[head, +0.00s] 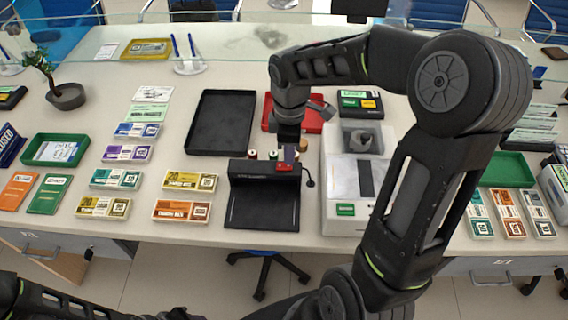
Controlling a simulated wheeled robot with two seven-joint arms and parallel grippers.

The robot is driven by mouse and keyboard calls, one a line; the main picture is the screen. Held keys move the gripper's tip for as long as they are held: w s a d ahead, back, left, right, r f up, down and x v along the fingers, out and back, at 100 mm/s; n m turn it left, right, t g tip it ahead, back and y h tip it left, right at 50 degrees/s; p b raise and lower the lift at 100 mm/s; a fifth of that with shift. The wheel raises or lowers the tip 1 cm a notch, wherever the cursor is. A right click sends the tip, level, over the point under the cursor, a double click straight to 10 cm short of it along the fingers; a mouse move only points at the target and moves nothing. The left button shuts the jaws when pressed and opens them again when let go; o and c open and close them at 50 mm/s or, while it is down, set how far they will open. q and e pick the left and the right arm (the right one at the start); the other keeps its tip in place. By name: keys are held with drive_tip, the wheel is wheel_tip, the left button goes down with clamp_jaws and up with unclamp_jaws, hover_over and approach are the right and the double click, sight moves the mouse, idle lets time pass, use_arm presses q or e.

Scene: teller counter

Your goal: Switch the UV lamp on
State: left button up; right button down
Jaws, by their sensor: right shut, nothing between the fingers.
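The UV lamp (239,167) is a black unit with a hood over a dark flat base plate (262,208), near the front of the counter. A red switch (284,167) sits on the right part of its hood. My right gripper (289,146) is shut and empty, pointing down just behind and above the hood near the switch. I cannot tell whether it touches the lamp. Whether the lamp is lit cannot be told. Part of my left arm shows at the bottom left, but its gripper is out of view.
A white counting machine (345,175) stands close on the right of the lamp. An empty black tray (220,123) and a red tray (312,122) lie behind. Several banknote bundles (181,211) lie to the left. A glass screen edge crosses the back.

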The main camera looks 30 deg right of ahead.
drive_tip(key=shift+f+b, duration=0.7)
drive_tip(key=shift+f, duration=0.2)
idle(0.4)
drive_tip(key=shift+r, duration=0.15)
wheel_tip(320, 180, up, 7)
drive_tip(key=p, duration=0.6)
idle(0.5)
